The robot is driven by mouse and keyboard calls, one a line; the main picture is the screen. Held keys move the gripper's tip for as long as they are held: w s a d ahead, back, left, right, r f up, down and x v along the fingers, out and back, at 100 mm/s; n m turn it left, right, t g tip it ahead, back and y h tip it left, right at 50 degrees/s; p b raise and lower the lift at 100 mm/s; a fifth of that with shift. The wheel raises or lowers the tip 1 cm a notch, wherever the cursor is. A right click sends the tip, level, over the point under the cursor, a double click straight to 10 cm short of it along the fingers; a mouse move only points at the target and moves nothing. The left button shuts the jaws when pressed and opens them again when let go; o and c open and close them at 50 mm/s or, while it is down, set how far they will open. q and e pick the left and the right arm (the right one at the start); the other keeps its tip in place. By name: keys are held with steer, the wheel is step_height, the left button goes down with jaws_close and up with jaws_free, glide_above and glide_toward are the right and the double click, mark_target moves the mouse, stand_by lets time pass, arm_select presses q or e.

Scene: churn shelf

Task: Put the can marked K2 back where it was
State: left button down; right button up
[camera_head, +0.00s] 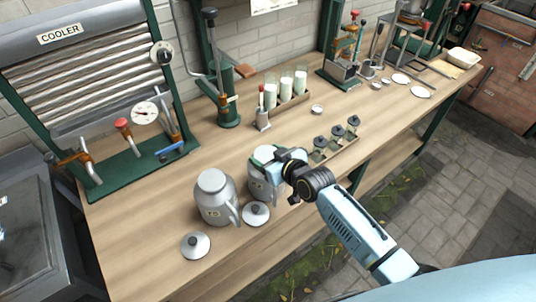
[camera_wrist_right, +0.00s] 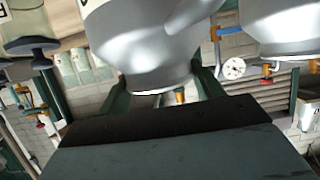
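Two grey metal cans stand on the wooden bench. The left can (camera_head: 214,205) is upright with a handle and a small label that I cannot read surely. The right can (camera_head: 257,188) is partly hidden behind my right gripper (camera_head: 266,166), which is at its upper part. I cannot read its label, so I cannot tell which can is K2. In the right wrist view a grey can (camera_wrist_right: 150,45) fills the upper middle, close to the gripper's dark body, and another can (camera_wrist_right: 285,25) shows at the right. My left gripper is not in view.
Milk glasses (camera_head: 285,85) stand behind; the cooler (camera_head: 95,75) is at the left.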

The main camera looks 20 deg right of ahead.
steer(key=o, duration=0.3)
steer(key=shift+r, duration=0.1)
steer(key=v, duration=1.2)
steer(key=shift+p, duration=0.45)
steer(key=s+d+f+m+g+h, duration=0.15)
steer(key=s+f, duration=0.25)
steer(key=f, duration=0.5)
steer(key=s+d+f+g+h, duration=0.15)
steer(key=s+f, duration=0.25)
steer(key=f, duration=0.5)
steer(key=s+d+f+g, duration=0.2)
steer(key=s+f+g, duration=0.15)
steer(key=f, duration=0.65)
steer(key=s+f+g, duration=0.1)
steer(key=s+f, duration=0.3)
steer(key=s, duration=0.5)
steer(key=s+f+g+h, duration=0.1)
steer(key=s+f+g, duration=0.1)
steer(key=s+f, duration=0.3)
steer(key=s+f+g, duration=0.2)
steer(key=s+f, duration=0.3)
steer(key=s, duration=0.9)
steer(key=shift+d+h, duration=0.3)
